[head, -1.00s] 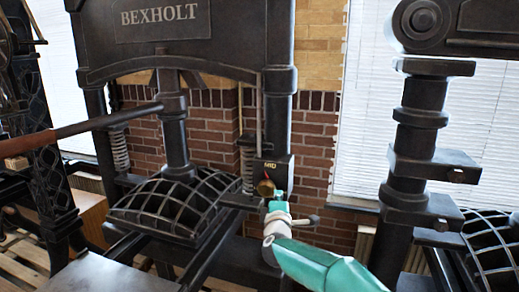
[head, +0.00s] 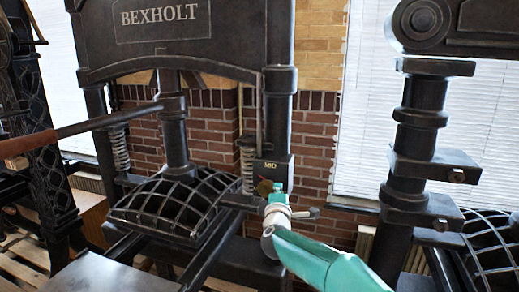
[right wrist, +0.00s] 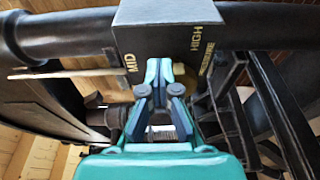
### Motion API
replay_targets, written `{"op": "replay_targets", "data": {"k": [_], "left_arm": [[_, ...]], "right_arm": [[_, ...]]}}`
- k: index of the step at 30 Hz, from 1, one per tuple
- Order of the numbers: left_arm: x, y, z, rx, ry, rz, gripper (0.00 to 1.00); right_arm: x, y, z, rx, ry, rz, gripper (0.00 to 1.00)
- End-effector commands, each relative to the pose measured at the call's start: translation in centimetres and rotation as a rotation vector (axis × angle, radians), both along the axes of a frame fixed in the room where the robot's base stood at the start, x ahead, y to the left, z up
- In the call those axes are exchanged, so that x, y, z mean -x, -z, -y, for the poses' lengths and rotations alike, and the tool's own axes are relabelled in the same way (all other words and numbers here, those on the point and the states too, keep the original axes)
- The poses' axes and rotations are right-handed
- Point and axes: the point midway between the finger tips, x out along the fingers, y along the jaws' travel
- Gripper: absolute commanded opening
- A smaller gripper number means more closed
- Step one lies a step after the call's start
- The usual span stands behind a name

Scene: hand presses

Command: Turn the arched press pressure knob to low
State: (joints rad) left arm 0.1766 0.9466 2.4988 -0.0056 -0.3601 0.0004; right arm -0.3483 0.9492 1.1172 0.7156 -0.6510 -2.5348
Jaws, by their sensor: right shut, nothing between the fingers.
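The arched press (head: 150,62), a black frame marked BEXHOLT, stands at left and centre in the head view. A dark box (head: 276,170) on its right column carries a small brass pressure knob (head: 265,187) with the word MID above it. In the right wrist view the box (right wrist: 165,15) shows MID, HIGH and PRESSURE. My right gripper (head: 277,188) is shut and empty, with its fingertips at the knob's right side; I cannot tell if they touch. It also shows in the right wrist view (right wrist: 160,72), hiding much of the knob. My left gripper is out of view.
A long lever (head: 90,128) with a wooden handle reaches in from the left. A curved black grille (head: 175,205) stands below the press screw. A second black press (head: 420,120) stands at right. Brick wall (head: 315,150) shows between the presses.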

Motion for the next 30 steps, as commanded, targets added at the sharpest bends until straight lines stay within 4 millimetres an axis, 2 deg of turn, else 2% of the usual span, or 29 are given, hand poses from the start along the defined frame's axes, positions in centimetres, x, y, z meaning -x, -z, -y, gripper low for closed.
{"op": "replay_targets", "data": {"k": [8, 19, 30], "left_arm": [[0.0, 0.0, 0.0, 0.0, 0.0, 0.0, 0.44], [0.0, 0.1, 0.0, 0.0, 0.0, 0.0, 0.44], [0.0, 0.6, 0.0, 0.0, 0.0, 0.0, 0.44]], "right_arm": [[0.0, 0.2, -0.2, 0.002, -0.005, -0.003, 0.0], [0.5, -0.2, 0.5, 0.002, -0.003, -0.003, 0.0], [4.3, -0.2, -0.7, 0.001, -0.004, -0.002, 0.0]]}}
